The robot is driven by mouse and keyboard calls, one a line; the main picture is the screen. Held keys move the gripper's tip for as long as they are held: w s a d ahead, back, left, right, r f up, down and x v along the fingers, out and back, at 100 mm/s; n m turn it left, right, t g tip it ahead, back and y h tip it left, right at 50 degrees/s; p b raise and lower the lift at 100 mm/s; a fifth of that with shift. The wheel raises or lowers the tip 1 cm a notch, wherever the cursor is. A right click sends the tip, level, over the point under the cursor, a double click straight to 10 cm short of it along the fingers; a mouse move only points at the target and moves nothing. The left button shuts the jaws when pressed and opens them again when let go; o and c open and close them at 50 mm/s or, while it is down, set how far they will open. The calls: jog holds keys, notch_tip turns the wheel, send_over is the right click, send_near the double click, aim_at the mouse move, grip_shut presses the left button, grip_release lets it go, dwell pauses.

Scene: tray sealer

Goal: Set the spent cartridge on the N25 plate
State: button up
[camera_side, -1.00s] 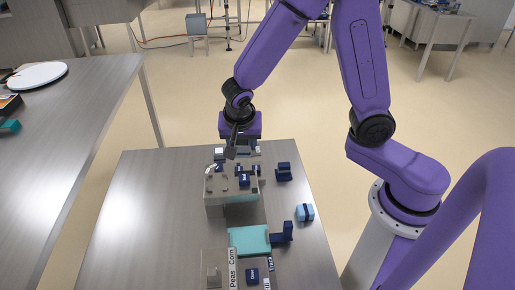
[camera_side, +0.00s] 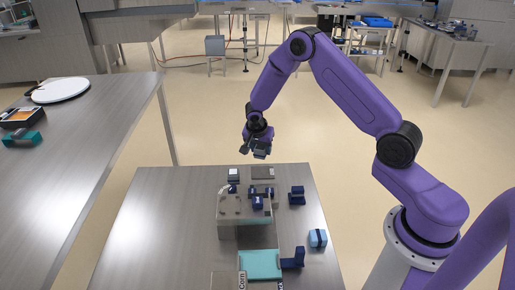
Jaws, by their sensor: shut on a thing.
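My gripper (camera_side: 258,151) is above the far edge of the work table, pointing down. It is shut on a small dark piece, which I take to be the spent cartridge; its outline merges with the dark fingers. Below it at the far end of the table lie a flat dark grey-brown plate (camera_side: 263,172) and a small pale block with a dark base (camera_side: 234,174). I cannot read an N25 mark on either, so I cannot tell which is the N25 plate. The gripper is clear of both.
The grey sealer (camera_side: 227,228) with dark blue parts stands mid-table, nearer the camera. A teal tray (camera_side: 260,265), a dark blue bracket (camera_side: 294,258), a light blue block (camera_side: 317,238) and another dark blue block (camera_side: 297,195) are around it. The table's left half is clear.

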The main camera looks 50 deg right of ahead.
jog(key=shift+f, duration=3.6)
jog(key=shift+f, duration=0.2)
jog(key=o, duration=1.2)
jog(key=shift+r, duration=4)
jog(key=shift+a, duration=0.15)
